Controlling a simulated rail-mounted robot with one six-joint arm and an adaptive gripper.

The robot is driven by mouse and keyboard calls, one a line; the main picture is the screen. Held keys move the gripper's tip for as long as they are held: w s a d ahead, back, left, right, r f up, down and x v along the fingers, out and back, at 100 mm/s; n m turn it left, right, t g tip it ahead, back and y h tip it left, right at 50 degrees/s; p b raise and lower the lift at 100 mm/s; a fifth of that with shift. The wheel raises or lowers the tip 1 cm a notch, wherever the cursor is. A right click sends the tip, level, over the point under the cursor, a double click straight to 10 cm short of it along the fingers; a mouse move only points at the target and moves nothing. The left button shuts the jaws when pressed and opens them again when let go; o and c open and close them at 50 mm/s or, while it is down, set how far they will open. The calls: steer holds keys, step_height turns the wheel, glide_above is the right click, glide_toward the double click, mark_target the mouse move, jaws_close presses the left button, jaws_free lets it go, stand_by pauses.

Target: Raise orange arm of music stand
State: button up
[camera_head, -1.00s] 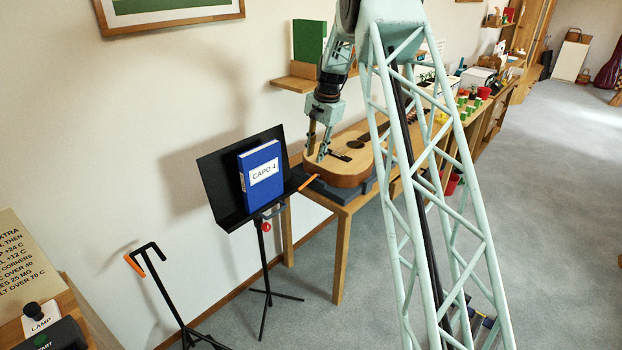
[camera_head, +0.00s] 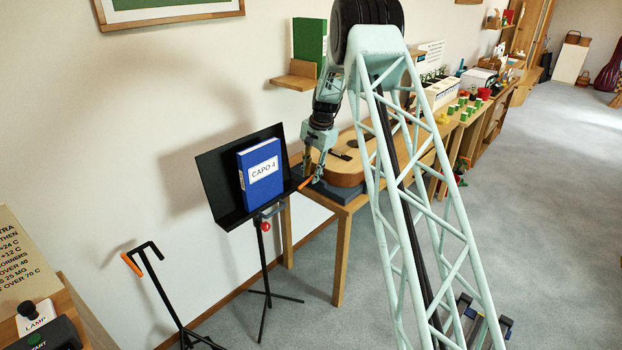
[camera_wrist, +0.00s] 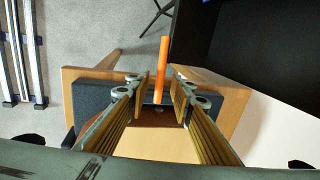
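The black music stand (camera_head: 214,187) stands left of the table, holding a blue book (camera_head: 262,173) labelled CAPO 4. Its orange arm (camera_head: 306,183) sticks out at the tray's right side. My gripper (camera_head: 312,172) points down close to this arm, over the table's near end. In the wrist view the orange arm (camera_wrist: 162,66) runs into the gap between the two open fingers (camera_wrist: 161,88). Clear space shows on both sides of it, and I cannot tell whether the fingers are level with it. Nothing is held.
A guitar (camera_head: 345,168) lies on a dark grey block (camera_head: 340,192) on the wooden table (camera_head: 343,212), just beyond my gripper. A shelf with a green book (camera_head: 308,42) is on the wall above. Another black stand with an orange tip (camera_head: 131,264) stands at lower left.

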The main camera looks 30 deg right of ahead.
steer(key=shift+f, duration=0.5)
jaws_close()
